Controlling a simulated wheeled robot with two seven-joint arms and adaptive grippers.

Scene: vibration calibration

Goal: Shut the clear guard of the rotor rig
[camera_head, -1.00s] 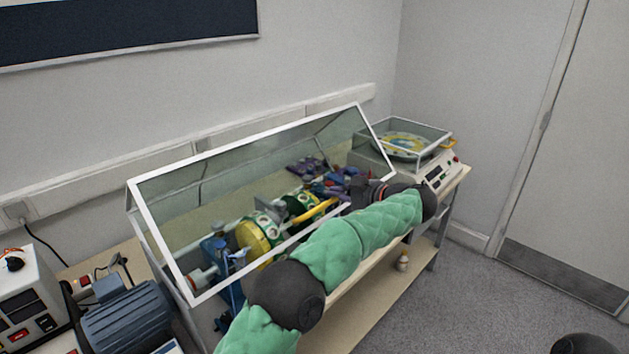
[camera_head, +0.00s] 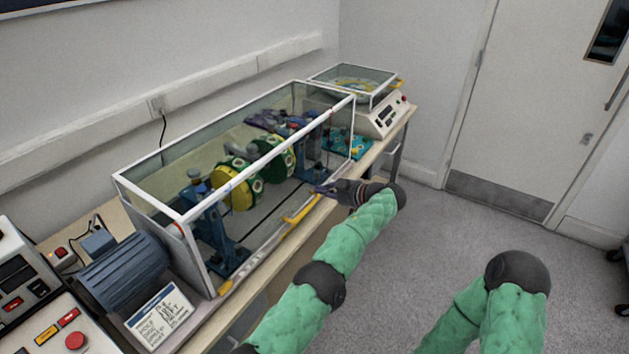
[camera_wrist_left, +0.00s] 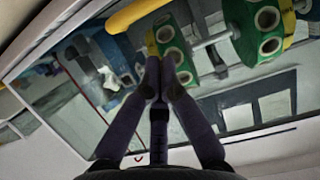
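The clear guard (camera_head: 268,150) has a white frame and stands as a box over the rotor rig (camera_head: 238,182). Its front panel is down, and the lower edge lies along the bench front; whether it touches fully I cannot tell. The yellow handle (camera_head: 300,212) is low on the front; a yellow bar also shows in the left wrist view (camera_wrist_left: 135,14). My left gripper (camera_head: 322,189) is just outside the front panel, near the handle's right end. In the left wrist view its fingertips (camera_wrist_left: 160,68) are together with nothing between them. My right gripper is out of view.
A blue motor (camera_head: 125,272) and control boxes (camera_head: 20,275) stand at the left. A balance machine (camera_head: 375,115) with a clear lid stands beyond the guard's right end. Open floor (camera_head: 440,240) lies right of the bench, with a door (camera_head: 530,110) behind.

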